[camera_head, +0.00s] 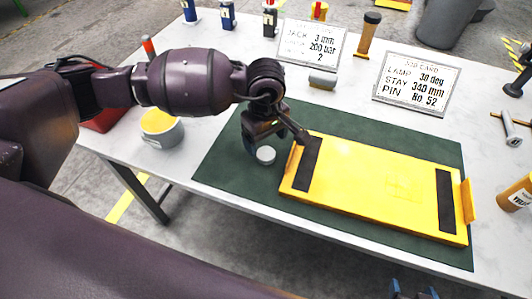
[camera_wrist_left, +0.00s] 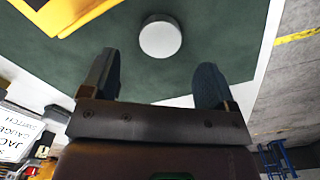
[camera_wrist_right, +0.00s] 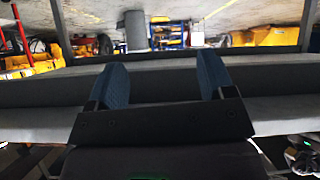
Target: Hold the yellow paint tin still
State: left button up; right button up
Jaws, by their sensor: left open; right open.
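The yellow paint tin (camera_head: 160,127) is a short grey tin with a yellow top. It stands upright at the left end of the table, left of the green mat and below my left forearm in the head view. My left gripper (camera_head: 276,138) is open over the mat, well to the right of the tin. In the left wrist view the left gripper (camera_wrist_left: 157,78) has its fingers apart, with a small pale round piece (camera_wrist_left: 160,37) beyond them. My right gripper (camera_wrist_right: 160,78) is open and empty; its blue fingertips (camera_head: 414,293) show at the bottom of the head view.
A yellow plate (camera_head: 380,188) with black strips lies on the green mat (camera_head: 222,166). Two signs (camera_head: 312,44) (camera_head: 416,81) stand behind it. A red bin (camera_head: 105,119) is beside the tin.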

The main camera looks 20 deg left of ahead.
aim_at(265, 152)
pick_arm(q)
notch_tip(265, 152, down, 4)
jog(key=shift+a+f, duration=0.1)
jog(key=shift+a, duration=0.05)
jog(key=shift+f, duration=0.45)
jog(key=shift+c, duration=1)
jog(key=c, duration=0.8)
pick_arm(e)
jog(key=shift+a, duration=0.1)
pick_arm(q)
jog(key=shift+w+r, duration=0.1)
